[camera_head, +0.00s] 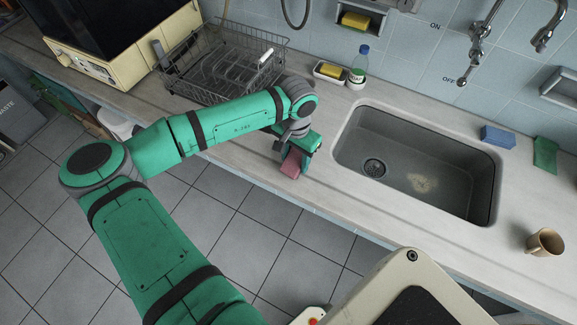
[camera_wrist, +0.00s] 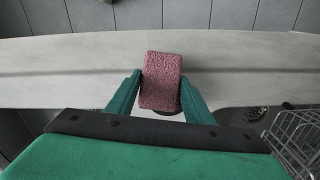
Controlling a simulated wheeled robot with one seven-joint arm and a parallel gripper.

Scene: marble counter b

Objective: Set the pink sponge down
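The pink sponge (camera_head: 291,164) is at my gripper (camera_head: 295,153), over the front part of the counter to the left of the sink in the head view. In the wrist view the sponge (camera_wrist: 161,80) sits between the two green fingertips of my gripper (camera_wrist: 161,78), which touch or nearly touch its sides. The gripper looks shut on it. A small dark patch shows just below the sponge in the wrist view. I cannot tell whether its underside touches the counter.
The pale counter (camera_head: 240,142) is bare around the sponge. The sink (camera_head: 420,160) lies to the right, and a wire dish rack (camera_head: 215,65) behind left. A dish with a yellow sponge (camera_head: 330,71) and a bottle (camera_head: 358,70) stand behind. A blue sponge (camera_head: 498,136) and mug (camera_head: 544,242) are far right.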

